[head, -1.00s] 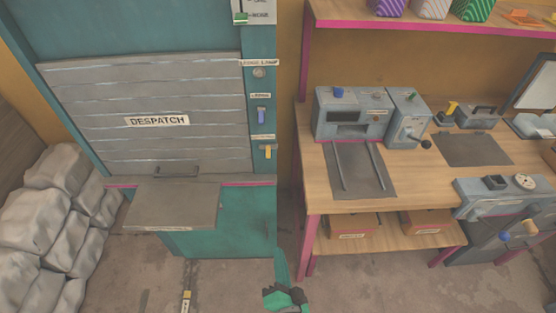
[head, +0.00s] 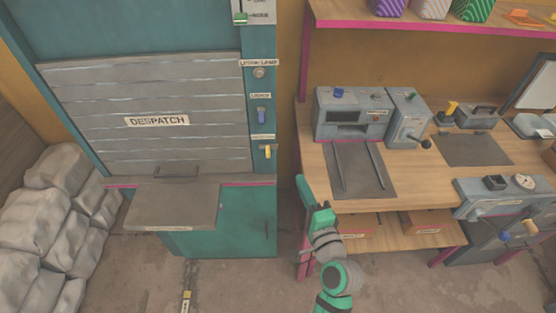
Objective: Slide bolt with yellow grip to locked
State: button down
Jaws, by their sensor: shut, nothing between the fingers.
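A small yellow grip (head: 267,152) sits on the teal post at the right of the despatch hatch, under a small label that I cannot read. It looks like the bolt's grip; its bolt and end positions are too small to make out. A lever with a blue grip (head: 261,115) is above it on the same post. My gripper (head: 301,182) is shut and empty. It shows at the front left corner of the workbench, to the right of and below the yellow grip in the picture, apart from it.
The grey hatch shutter (head: 150,80) is down, with a grey shelf (head: 172,205) jutting out below. The wooden workbench (head: 430,185) with machines stands right. Grey sacks (head: 60,200) lie left. A yellow-marked piece (head: 187,296) is on the floor. The space before the post looks clear.

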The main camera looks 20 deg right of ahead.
send_near(273, 148)
jog(key=w+d, duration=0.3)
jog(key=d, duration=0.1)
jog(key=shift+w+a, duration=0.25)
jog(key=shift+a, duration=0.4)
jog(key=shift+w+a, duration=0.3)
jog(key=shift+a, duration=0.35)
jog(key=shift+w+a, duration=0.25)
jog(key=shift+a, duration=0.4)
